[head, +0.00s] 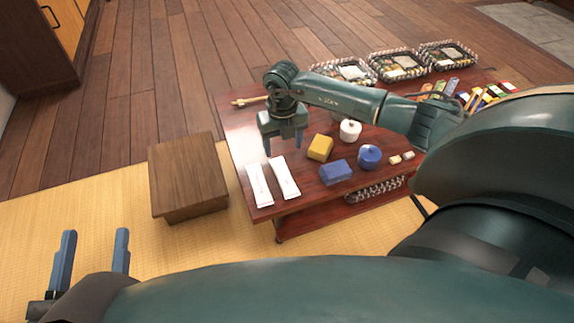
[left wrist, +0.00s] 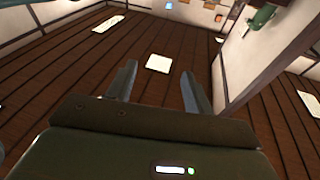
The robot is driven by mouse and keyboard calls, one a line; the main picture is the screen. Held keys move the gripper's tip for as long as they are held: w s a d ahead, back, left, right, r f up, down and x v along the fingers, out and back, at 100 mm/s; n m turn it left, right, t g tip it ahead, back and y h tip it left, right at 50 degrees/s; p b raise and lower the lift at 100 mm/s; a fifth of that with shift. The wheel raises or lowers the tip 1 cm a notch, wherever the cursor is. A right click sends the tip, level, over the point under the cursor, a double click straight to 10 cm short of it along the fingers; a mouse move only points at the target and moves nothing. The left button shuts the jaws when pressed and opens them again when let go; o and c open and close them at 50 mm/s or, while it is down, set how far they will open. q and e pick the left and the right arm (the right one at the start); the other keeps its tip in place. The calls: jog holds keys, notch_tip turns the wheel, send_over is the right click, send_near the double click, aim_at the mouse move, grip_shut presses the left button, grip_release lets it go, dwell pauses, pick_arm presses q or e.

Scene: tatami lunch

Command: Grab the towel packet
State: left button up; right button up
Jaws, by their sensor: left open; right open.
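Two white towel packets lie side by side at the left end of the low red-brown table: a left one (head: 260,186) and a right one (head: 284,178). My right gripper (head: 283,147) is open above the table, just behind the packets in the head view, with its fingers pointing down. Nothing shows between its fingers. My left gripper (head: 95,236) is open and empty at the bottom left, over the tatami and away from the table. In the left wrist view, its two fingers (left wrist: 160,78) are spread, with the wooden floor beyond.
A yellow block (head: 320,147), a blue block (head: 336,172), a white lidded pot (head: 350,130) and a blue pot (head: 369,156) stand right of the packets. Patterned trays (head: 398,65) line the table's back. A wooden stool (head: 188,175) stands left of the table.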

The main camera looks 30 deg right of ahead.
notch_tip(320, 180, down, 6)
jog(key=shift+a+f+b, duration=0.15)
jog(key=shift+f+b, duration=0.1)
jog(key=shift+b, duration=0.9)
jog(key=f+b, duration=0.2)
jog(key=f, duration=0.1)
jog(key=f+b, duration=0.1)
jog(key=f, duration=0.1)
jog(key=shift+w+d+f, duration=0.1)
jog(key=shift+d+f, duration=0.05)
jog(key=shift+d, duration=0.1)
jog(key=shift+f, duration=0.2)
pick_arm(q)
jog(key=shift+w+a+r+m+t+h, duration=0.15)
jog(key=shift+r+m+t+h, duration=0.15)
jog(key=shift+r+m+h, duration=0.55)
jog(key=shift+w+r+m+t+h, duration=0.15)
jog(key=shift+r+m+t+h, duration=0.15)
jog(key=shift+r+m+h, duration=0.6)
jog(key=shift+w+a+r+m+t+h, duration=0.15)
jog(key=shift+r+m+t+h, duration=0.3)
jog(key=shift+r+h, duration=0.6)
pick_arm(e)
jog(key=c, duration=1)
